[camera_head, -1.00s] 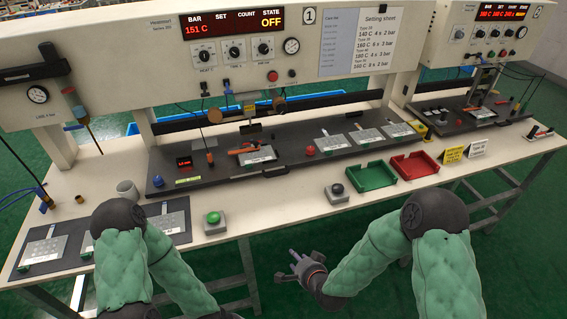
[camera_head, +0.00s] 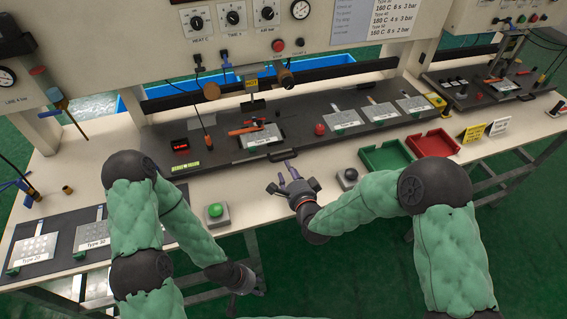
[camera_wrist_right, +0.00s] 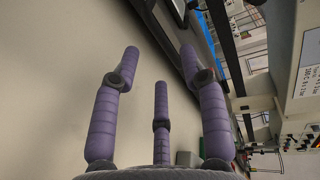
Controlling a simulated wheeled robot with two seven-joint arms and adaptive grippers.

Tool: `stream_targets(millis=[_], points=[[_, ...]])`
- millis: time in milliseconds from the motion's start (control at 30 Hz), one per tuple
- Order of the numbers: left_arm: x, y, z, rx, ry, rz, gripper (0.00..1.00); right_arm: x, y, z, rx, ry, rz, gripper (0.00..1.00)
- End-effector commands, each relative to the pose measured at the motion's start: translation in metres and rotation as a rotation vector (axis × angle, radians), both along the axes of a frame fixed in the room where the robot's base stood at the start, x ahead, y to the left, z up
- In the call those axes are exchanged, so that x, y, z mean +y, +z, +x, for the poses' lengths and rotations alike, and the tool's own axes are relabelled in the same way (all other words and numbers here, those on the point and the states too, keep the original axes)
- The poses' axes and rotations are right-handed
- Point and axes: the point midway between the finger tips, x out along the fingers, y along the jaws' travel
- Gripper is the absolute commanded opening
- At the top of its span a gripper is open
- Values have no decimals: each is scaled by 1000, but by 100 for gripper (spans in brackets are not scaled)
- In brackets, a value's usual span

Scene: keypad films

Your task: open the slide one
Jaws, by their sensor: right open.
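The slide of press one is a dark flat board (camera_head: 225,152) under the left press, with a black bar handle (camera_head: 281,155) on its front edge. A keypad film on a grey plate (camera_head: 262,138) lies on it beneath the press head. My right gripper (camera_head: 284,178) is open and empty over the white bench, just in front of the handle and apart from it. Its three spread purple fingers also show in the right wrist view (camera_wrist_right: 160,85). My left gripper (camera_head: 252,286) hangs low in front of the bench edge; its fingers are too small and dark to judge.
A green button box (camera_head: 216,213) and a dark button box (camera_head: 348,177) stand near the front edge. Green (camera_head: 386,158) and red (camera_head: 433,144) trays are to the right. More films lie on a dark mat (camera_head: 65,258) at left.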

Motion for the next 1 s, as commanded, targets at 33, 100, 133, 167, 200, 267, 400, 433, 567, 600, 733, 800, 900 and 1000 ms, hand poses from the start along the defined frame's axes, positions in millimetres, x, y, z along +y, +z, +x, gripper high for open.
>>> stream_targets(millis=[33,100,133,167,200,267,400,433,567,600,733,800,900,1000], points=[[0,-4,0,0,0,0,40,3,-4,9,-1,1,1,43],[0,-7,0,0,0,0,40,7,-7,20,0,1,-1,43],[0,-8,0,0,0,0,40,9,-8,24,-1,1,0,43],[0,-9,0,0,0,0,40,10,-8,29,0,1,-1,43],[0,-10,0,0,0,0,40,12,-10,33,0,1,-1,43],[0,-11,0,0,0,0,40,14,-10,40,-1,1,0,43],[0,-13,0,-1,0,0,40,17,-12,50,0,1,-1,43],[0,-13,0,-1,0,0,40,17,-12,51,0,1,-1,43],[0,-13,0,-1,0,0,40,18,-12,53,1,1,-1,43],[0,-13,0,-1,0,0,40,18,-12,53,1,1,-1,43],[0,-13,0,-1,0,0,40,18,-12,53,1,1,-1,43],[0,-13,0,-1,0,0,40,18,-12,53,1,1,-1,32],[0,-13,0,-1,0,0,40,18,-12,53,1,1,-1,4],[0,-13,0,-1,0,0,40,18,-12,53,1,1,0,0]])
